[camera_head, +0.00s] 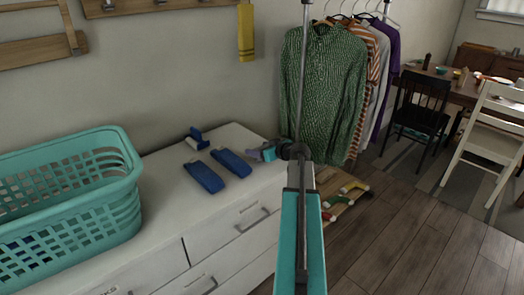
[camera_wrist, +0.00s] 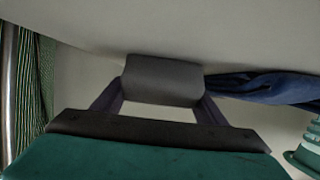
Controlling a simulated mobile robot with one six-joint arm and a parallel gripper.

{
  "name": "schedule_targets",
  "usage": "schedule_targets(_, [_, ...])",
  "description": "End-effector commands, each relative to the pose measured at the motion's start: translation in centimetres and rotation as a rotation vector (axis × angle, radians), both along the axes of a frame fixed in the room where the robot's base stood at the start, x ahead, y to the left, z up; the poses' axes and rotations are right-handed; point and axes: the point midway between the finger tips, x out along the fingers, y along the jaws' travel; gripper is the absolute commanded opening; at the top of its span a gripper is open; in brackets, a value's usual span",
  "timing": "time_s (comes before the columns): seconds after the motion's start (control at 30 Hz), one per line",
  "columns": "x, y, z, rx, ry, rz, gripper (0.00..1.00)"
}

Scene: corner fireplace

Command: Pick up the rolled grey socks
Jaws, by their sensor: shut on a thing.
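The rolled grey socks (camera_wrist: 163,80) show in the wrist view as a dark grey bundle between my two fingers. My gripper (camera_wrist: 160,92) is shut on them, with one finger on each side. In the head view my gripper (camera_head: 262,152) is at the right end of the white dresser top. The socks are small and hard to make out there. I cannot tell whether they touch the dresser top.
Several blue folded items (camera_head: 204,176) lie on the white dresser (camera_head: 165,205) left of my gripper. A teal laundry basket (camera_head: 128,215) stands at the dresser's left. Hanging clothes (camera_head: 322,90) are close behind and right of my gripper.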

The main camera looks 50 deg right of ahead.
Motion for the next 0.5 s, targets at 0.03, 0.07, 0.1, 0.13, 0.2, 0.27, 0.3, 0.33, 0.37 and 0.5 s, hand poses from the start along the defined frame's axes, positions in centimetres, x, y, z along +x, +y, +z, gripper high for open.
schedule_targets(0.03, [0.0,0.0,0.1,0.000,0.000,0.000,0.44])
schedule_targets(0.07, [0.0,0.0,0.1,0.000,0.000,0.000,0.44])
schedule_targets(0.1, [0.0,0.0,0.2,-0.001,-0.001,0.000,0.44])
schedule_targets(0.13, [0.0,0.0,0.3,-0.001,-0.001,0.000,0.44])
schedule_targets(0.2, [0.0,0.0,0.6,-0.002,-0.001,0.001,0.44])
schedule_targets(0.27, [0.0,0.0,1.0,-0.002,-0.001,0.001,0.44])
schedule_targets(0.3, [0.0,0.0,1.2,-0.002,-0.001,0.000,0.44])
schedule_targets(0.33, [0.0,0.0,1.4,-0.002,-0.001,0.001,0.44])
schedule_targets(0.37, [0.0,0.0,1.7,-0.002,-0.001,0.001,0.44])
schedule_targets(0.5, [0.1,0.0,3.0,-0.001,-0.002,0.001,0.44])
